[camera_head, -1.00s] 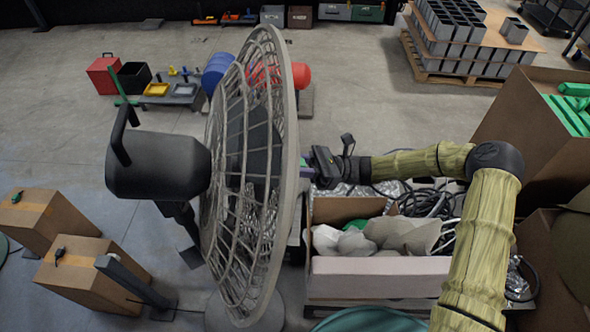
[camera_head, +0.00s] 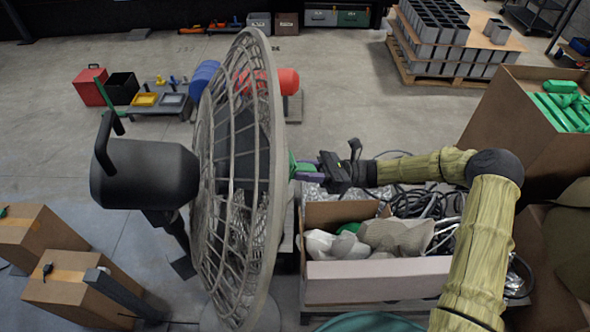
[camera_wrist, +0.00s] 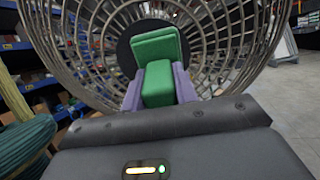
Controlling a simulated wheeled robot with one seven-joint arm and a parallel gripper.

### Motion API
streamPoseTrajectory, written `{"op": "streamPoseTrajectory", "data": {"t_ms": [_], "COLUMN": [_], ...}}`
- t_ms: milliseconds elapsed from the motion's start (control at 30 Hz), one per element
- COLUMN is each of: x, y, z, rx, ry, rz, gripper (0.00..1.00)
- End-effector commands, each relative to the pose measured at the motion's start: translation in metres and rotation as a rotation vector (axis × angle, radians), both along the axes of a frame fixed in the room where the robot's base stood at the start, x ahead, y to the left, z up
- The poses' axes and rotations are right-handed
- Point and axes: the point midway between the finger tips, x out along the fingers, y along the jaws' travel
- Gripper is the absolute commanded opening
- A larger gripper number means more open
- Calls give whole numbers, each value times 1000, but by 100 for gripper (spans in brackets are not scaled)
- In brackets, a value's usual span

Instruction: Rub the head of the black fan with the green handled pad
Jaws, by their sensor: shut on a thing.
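The black fan (camera_head: 145,172) stands left of centre in the head view, with a large round grey wire cage (camera_head: 262,175) facing right towards my arm. In the wrist view its cage (camera_wrist: 225,45) fills the background. My gripper (camera_head: 305,170) is at the right side of the cage, shut on the green handled pad (camera_head: 292,163). In the wrist view the purple fingers (camera_wrist: 158,90) clasp the green handle, and the flat green pad (camera_wrist: 157,46) faces the cage. The pad is close to the cage front; whether it touches cannot be told.
A cardboard box (camera_head: 375,282) with grey and white pieces sits below my arm. Another box (camera_head: 525,120) with green pieces stands at right. Cardboard boxes (camera_head: 75,290) stand at lower left. Open floor (camera_head: 340,75) lies behind the fan.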

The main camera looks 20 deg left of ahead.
Motion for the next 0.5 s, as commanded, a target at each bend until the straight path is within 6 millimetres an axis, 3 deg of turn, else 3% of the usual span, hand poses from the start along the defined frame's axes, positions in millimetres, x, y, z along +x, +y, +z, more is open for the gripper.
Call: {"op": "streamPoseTrajectory", "data": {"t_ms": [500], "x": [6], "y": [-9], "z": [-4], "rx": [0], "ry": [0], "rz": [-1], "gripper": [5]}}
